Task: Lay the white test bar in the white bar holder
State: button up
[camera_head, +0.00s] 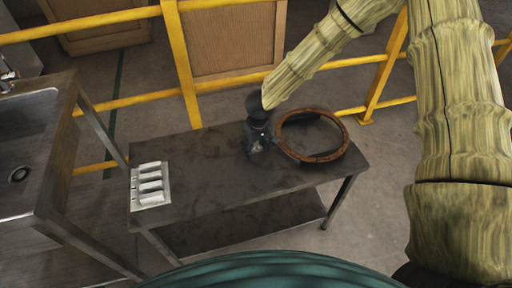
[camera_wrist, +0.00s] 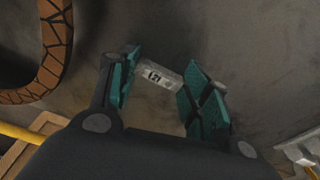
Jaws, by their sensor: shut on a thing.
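My gripper (camera_head: 258,138) is over the middle of the dark table, just left of the ring. In the wrist view its two teal-padded fingers (camera_wrist: 163,84) are shut on the white test bar (camera_wrist: 158,74), a short pale piece with dark markings. The bar's ends are partly hidden by the pads, and I cannot tell whether it touches the table. The white bar holder (camera_head: 135,187) lies at the table's left end, with several pale bar-like shapes in a row on it. Part of it shows at the wrist view's lower right edge (camera_wrist: 300,148), apart from my gripper.
A brown-rimmed ring (camera_head: 341,148) lies on the table (camera_head: 215,170) right of my gripper; it also shows in the wrist view (camera_wrist: 58,40). The tabletop between gripper and holder is clear. A metal sink (camera_head: 35,140) stands left, and a yellow railing (camera_head: 182,65) runs behind.

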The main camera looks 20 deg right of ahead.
dwell(0.3)
jog(key=o, duration=0.9)
jog(key=shift+c, duration=0.2)
